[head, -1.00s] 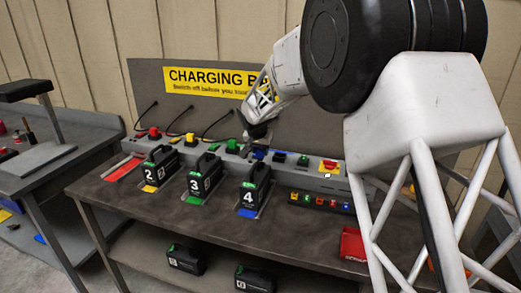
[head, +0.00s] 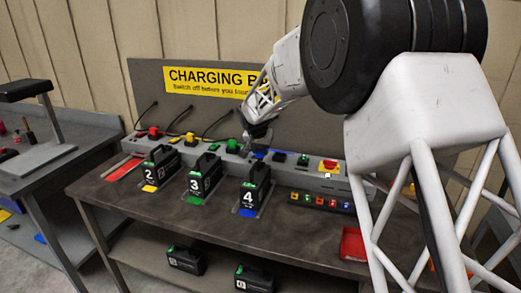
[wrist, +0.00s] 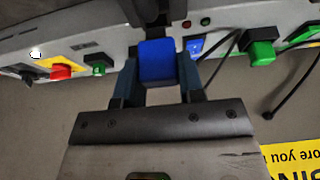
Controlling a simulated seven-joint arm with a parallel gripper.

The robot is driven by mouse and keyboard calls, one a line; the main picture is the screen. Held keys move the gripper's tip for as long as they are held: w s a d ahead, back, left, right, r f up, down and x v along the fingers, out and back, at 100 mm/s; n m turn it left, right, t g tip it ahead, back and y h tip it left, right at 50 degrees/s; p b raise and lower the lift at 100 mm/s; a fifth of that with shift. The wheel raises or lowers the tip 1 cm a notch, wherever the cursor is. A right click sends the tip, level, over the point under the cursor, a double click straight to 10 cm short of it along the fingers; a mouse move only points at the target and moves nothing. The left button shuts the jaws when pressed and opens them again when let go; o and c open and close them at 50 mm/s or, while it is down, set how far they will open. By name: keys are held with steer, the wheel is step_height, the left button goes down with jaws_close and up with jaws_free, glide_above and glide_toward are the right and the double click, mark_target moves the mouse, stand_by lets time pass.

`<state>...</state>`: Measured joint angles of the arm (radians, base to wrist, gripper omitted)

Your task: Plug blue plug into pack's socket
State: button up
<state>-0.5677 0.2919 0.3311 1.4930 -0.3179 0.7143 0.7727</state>
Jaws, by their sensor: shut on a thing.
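My gripper (wrist: 158,82) is shut on the blue plug (wrist: 157,62), which sits between its two fingers in the wrist view. The black pack marked 4 (head: 255,190) stands upright on the bench, with a blue patch in front of its base. A dark part of a pack (wrist: 147,10) shows just beyond the plug at the top of the wrist view. I cannot tell whether the plug touches it, and the socket is hidden. In the head view my gripper (head: 257,135) is above and behind pack 4; the plug is not clear there.
Packs 2 (head: 160,168) and 3 (head: 203,177) stand to the left. Red, yellow and green plugs on black cables line the grey charging rail (head: 310,180). A red stop button (head: 329,164) is at right.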

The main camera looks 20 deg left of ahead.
mark_target(260, 149)
steer(key=shift+f, duration=1.2)
stand_by(0.6)
steer(key=o, duration=1)
steer(key=shift+v, duration=3.85)
steer(key=shift+s+d, duration=0.1)
